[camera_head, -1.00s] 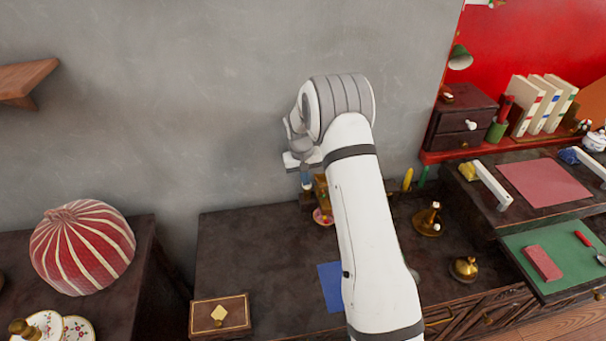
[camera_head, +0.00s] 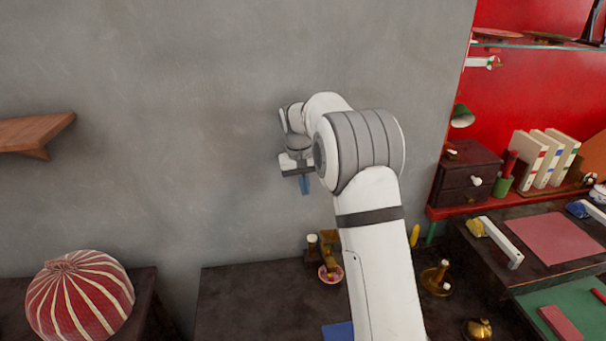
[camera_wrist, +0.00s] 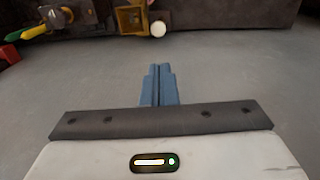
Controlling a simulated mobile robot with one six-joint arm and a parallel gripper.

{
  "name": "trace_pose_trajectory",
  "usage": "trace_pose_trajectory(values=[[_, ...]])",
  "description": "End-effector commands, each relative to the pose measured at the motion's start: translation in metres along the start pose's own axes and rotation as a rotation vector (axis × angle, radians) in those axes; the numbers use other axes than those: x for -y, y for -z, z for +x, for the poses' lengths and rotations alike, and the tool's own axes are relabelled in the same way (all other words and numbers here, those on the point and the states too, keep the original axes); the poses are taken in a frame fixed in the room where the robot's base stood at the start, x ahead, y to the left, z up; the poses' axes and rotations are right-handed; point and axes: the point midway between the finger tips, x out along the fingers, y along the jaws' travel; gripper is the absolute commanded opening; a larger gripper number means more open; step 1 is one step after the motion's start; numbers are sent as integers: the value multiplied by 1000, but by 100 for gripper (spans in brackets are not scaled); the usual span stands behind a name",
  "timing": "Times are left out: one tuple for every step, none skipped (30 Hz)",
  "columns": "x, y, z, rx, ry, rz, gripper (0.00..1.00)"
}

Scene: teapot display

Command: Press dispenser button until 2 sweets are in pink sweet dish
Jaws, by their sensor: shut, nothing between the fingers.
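The brass-coloured dispenser (camera_head: 329,242) stands at the back of the dark table against the grey wall. It also shows at the top of the wrist view (camera_wrist: 130,20), beside a round cream knob (camera_wrist: 158,29), which looks like its button. The pink sweet dish (camera_head: 330,274) sits just in front of the dispenser. Something small lies in it, but I cannot tell what or how many. My gripper (camera_head: 305,190) is in the air above and slightly left of the dispenser, apart from it. Its blue fingers (camera_wrist: 158,70) are shut and empty.
A brass stand (camera_head: 435,278) and a golden bell-like object (camera_head: 478,329) are on the right of the table. A blue mat (camera_head: 338,331) lies at the front. The table left of the dispenser is clear. A red striped dome (camera_head: 80,296) stands far left.

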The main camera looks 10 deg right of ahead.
Motion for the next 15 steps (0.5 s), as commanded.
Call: trace_pose_trajectory(values=[[0,1,-11,-4,0,0,0],[0,1,-16,-3,0,0,0],[0,0,-23,-3,1,0,0],[0,1,-28,-2,0,0,0],[0,1,-32,-3,0,0,0],[0,1,-37,-2,0,0,0],[0,1,-39,-1,0,0,0],[0,1,-42,-2,0,0,0],[0,1,-44,-2,0,0,0],[0,1,-46,-2,0,0,0],[0,1,-47,-1,0,0,0],[0,0,-48,0,0,0,0],[0,0,-48,0,0,0,0],[0,0,-48,0,0,0,0],[0,0,-48,0,0,0,0]])
